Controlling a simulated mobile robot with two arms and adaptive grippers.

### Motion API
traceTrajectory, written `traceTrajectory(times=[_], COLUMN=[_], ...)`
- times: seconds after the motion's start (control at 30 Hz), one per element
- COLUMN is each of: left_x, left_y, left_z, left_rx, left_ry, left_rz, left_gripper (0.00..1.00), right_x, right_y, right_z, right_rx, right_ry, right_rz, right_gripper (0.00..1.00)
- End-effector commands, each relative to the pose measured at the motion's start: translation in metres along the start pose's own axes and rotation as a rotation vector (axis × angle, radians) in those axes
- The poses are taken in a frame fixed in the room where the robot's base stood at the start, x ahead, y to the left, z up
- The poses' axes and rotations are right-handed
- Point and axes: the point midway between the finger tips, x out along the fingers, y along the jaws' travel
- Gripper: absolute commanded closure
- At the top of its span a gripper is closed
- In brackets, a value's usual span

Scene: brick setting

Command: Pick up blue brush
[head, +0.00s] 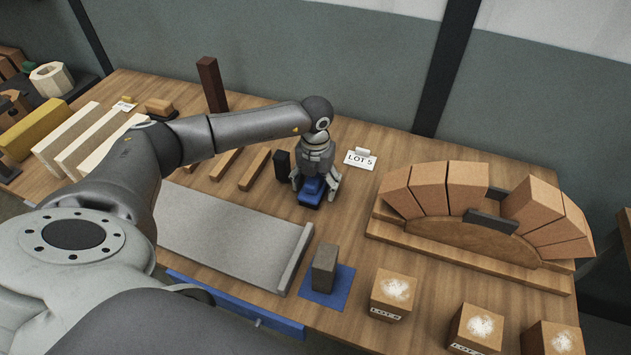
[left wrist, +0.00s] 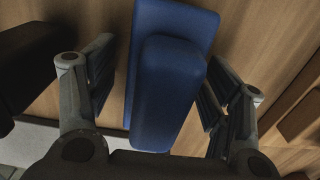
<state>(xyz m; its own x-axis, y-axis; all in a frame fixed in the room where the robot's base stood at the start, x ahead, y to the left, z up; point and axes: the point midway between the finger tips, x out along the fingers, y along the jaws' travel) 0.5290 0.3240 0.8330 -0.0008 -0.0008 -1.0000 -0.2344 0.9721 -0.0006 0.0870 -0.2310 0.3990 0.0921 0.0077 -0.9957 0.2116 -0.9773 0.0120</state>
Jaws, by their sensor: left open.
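The blue brush (head: 311,191) stands on the wooden table near the middle of the head view. It has a wide blue base and a narrower raised blue block on top. My left gripper (head: 316,186) is directly above it, pointing down. In the left wrist view the blue brush (left wrist: 168,85) lies between the two open fingers of my left gripper (left wrist: 165,95), with a visible gap on each side. The fingers straddle it and are not closed on it. My right gripper is not in view.
A black block (head: 282,165) stands close left of the brush. A "LOT 5" card (head: 360,159) is behind right. A grey slab (head: 235,235) lies in front left. A dark block on a blue mat (head: 340,291) and a brick arch (head: 450,187) are to the right.

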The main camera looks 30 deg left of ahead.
Motion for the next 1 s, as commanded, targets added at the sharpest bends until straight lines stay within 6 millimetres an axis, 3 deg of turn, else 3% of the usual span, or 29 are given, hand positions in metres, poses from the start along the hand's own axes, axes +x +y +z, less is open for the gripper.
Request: traceTrajectory(times=[0.23, 0.63, 0.87, 1.0], left_x=[0.002, 0.002, 0.000, -0.012], left_y=[0.000, 0.000, 0.000, 0.000], left_z=[0.000, 0.000, 0.000, 0.001], left_rx=[0.001, 0.001, 0.000, 0.001], left_ry=[0.000, 0.000, -0.002, -0.004], left_rz=[0.000, 0.000, 0.000, -0.001], left_gripper=[0.28, 0.80, 0.81, 0.81], right_x=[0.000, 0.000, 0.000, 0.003], right_y=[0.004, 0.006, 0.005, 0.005], right_z=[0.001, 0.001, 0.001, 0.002], right_rx=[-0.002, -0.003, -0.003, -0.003], right_ry=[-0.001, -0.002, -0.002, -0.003], right_rz=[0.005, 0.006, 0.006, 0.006], right_gripper=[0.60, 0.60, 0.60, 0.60])
